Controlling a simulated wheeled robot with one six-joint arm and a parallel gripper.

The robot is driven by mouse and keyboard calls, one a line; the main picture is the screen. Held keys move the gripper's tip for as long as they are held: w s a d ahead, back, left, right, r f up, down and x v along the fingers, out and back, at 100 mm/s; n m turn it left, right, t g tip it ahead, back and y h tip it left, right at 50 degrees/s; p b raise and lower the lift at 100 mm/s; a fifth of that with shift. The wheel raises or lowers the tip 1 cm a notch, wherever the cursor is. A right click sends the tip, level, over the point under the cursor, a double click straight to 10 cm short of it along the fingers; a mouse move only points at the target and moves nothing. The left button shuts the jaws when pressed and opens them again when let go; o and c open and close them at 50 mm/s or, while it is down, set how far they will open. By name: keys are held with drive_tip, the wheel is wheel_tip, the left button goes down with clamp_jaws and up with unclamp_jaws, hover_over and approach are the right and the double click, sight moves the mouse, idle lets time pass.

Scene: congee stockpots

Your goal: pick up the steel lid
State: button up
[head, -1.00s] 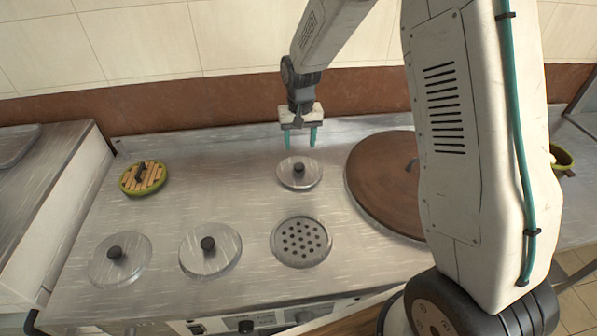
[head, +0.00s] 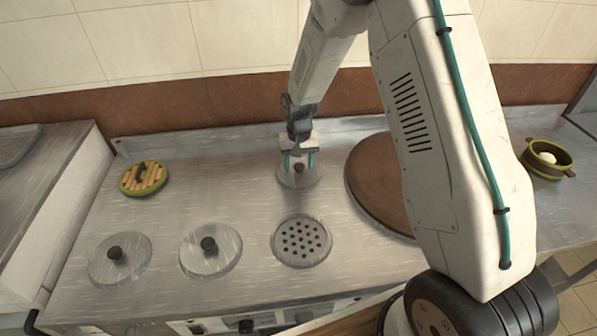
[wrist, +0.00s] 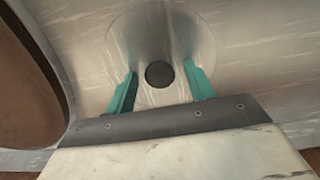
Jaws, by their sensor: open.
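Three round steel lids with black knobs lie on the steel counter. The back one (head: 300,179) is under my gripper (head: 300,165); the two others lie at the front left (head: 119,259) and front centre-left (head: 211,250). My gripper is open, with one teal finger on each side of the back lid's knob. In the wrist view the knob (wrist: 160,74) sits between and slightly beyond the fingertips (wrist: 162,77). Whether the fingers touch the lid is not clear.
A perforated round plate (head: 301,241) lies in front of the back lid. A large brown lid (head: 375,190) is close on the right, partly behind my arm. A green-rimmed slatted lid (head: 143,178) lies at left. A green-brown pot (head: 547,158) stands far right. The brown-and-tile wall is behind.

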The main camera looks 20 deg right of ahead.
drive_tip(key=c, duration=1.1)
drive_tip(key=shift+o, duration=0.2)
drive_tip(key=shift+r, duration=0.1)
